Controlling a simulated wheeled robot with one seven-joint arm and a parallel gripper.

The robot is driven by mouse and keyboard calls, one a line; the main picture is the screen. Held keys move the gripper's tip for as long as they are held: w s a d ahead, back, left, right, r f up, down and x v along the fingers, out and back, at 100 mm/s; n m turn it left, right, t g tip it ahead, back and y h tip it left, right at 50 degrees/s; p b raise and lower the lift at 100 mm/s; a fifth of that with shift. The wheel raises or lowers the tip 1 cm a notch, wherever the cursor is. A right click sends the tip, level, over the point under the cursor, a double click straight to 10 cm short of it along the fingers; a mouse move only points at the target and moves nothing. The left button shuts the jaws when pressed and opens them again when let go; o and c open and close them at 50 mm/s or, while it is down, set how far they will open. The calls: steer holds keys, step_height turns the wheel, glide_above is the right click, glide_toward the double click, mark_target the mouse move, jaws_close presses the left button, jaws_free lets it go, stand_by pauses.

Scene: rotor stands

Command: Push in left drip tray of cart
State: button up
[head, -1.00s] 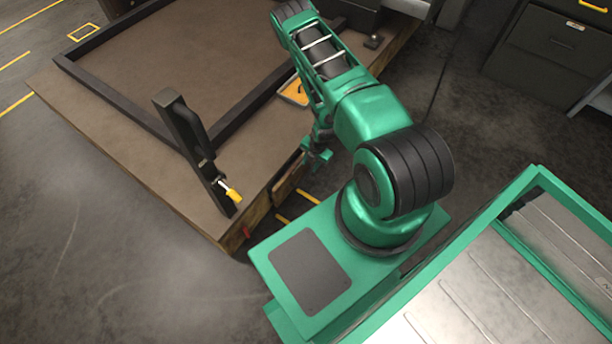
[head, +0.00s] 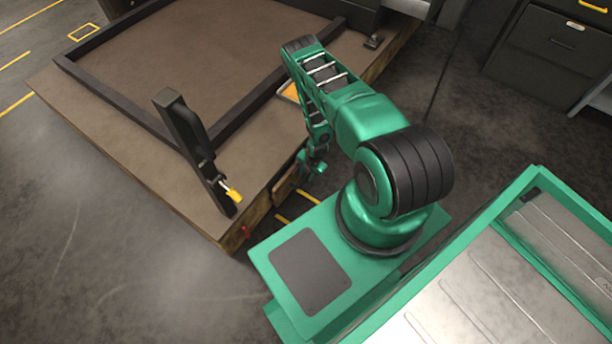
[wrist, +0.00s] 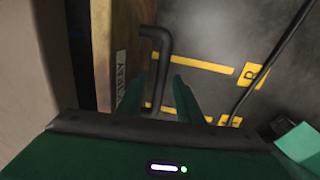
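The cart (head: 120,150) is a low brown platform at the left of the head view. A tan tray front (head: 285,186) shows on its near right side, beside my gripper (head: 313,167). In the wrist view a panel lettered "TRAY" (wrist: 121,65) is at the left, with a black bent handle (wrist: 158,45) standing off it. My gripper's two green fingers (wrist: 162,98) are spread apart, with the handle running down between them. I cannot tell whether they touch it. Whether this is the left tray does not show, and how far it stands out is unclear.
A black upright post with a yellow-tipped lever (head: 231,190) stands at the cart's near corner. An orange item (head: 290,92) lies partly behind my arm. Dark cabinets (head: 550,45) stand at the upper right. Yellow floor markings (wrist: 195,64) and open floor lie beside the panel.

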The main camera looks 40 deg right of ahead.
mark_target(298, 170)
steer(key=shift+c, duration=0.6)
jaws_close()
steer(key=shift+w+a, duration=0.25)
steer(key=shift+w, duration=0.45)
steer(key=shift+w+a, duration=0.3)
steer(key=shift+w, duration=0.45)
steer(key=shift+w+a, duration=0.25)
steer(key=shift+w, duration=0.45)
steer(key=shift+o, duration=0.6)
jaws_free()
steer(key=shift+s, duration=0.1)
step_height(298, 170, up, 11)
steer(key=s, duration=0.1)
steer(key=shift+s+d+f, duration=0.2)
steer(key=shift+s+d, duration=0.15)
steer(key=shift+s, duration=0.05)
